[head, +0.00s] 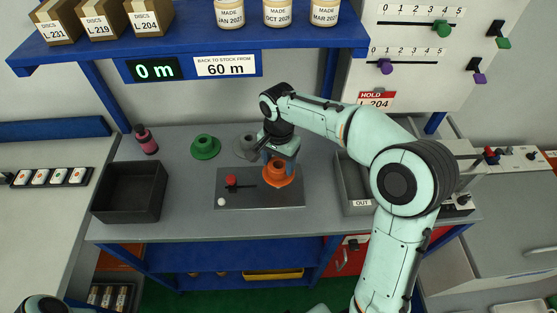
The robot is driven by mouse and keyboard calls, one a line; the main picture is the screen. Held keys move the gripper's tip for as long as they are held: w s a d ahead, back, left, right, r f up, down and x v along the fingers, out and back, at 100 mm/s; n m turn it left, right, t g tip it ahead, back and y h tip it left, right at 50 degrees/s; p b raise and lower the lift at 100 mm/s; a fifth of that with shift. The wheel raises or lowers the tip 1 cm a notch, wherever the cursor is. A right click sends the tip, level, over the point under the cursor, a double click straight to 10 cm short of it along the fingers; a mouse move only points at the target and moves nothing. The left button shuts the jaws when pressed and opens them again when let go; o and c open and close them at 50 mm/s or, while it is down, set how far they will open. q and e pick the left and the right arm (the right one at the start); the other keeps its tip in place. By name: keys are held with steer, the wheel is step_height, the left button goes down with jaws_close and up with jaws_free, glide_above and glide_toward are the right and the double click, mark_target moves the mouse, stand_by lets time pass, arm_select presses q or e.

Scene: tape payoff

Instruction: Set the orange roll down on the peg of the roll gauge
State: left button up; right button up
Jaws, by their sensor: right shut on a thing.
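The orange roll (279,175) has a raised hub and a wider flange, and it is at the right part of the roll gauge (250,200), a dark grey plate on the bench. My right gripper (279,158) comes down from above and is shut on the roll's hub. The peg does not show; the roll and gripper cover that part of the gauge. I cannot tell whether the roll touches the plate. A red knob (231,181) and a small white ball (221,202) are on the gauge's left part. My left gripper is out of view.
A green roll (205,147) and a grey roll (246,147) stand behind the gauge. A black bin (103,193) is at left, beside a pink bottle (147,140). A grey tray marked OUT (358,204) is at right. A blue shelf (190,40) overhangs the back.

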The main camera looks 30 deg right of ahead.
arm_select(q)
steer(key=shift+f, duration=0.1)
arm_select(e)
steer(key=shift+f, duration=0.2)
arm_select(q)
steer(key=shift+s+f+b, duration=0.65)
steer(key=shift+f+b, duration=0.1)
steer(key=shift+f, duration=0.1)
arm_select(e)
steer(key=shift+f, duration=1.25)
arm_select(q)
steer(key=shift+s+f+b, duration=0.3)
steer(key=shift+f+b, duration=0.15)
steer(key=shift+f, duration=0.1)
arm_select(e)
steer(key=shift+f, duration=0.8)
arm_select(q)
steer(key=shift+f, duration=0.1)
arm_select(e)
steer(key=shift+f, duration=0.2)
arm_select(q)
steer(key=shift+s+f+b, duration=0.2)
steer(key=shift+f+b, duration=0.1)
steer(key=shift+b, duration=0.05)
arm_select(e)
steer(key=shift+f, duration=0.45)
steer(key=shift+f, duration=0.1)
steer(key=o, duration=1.3)
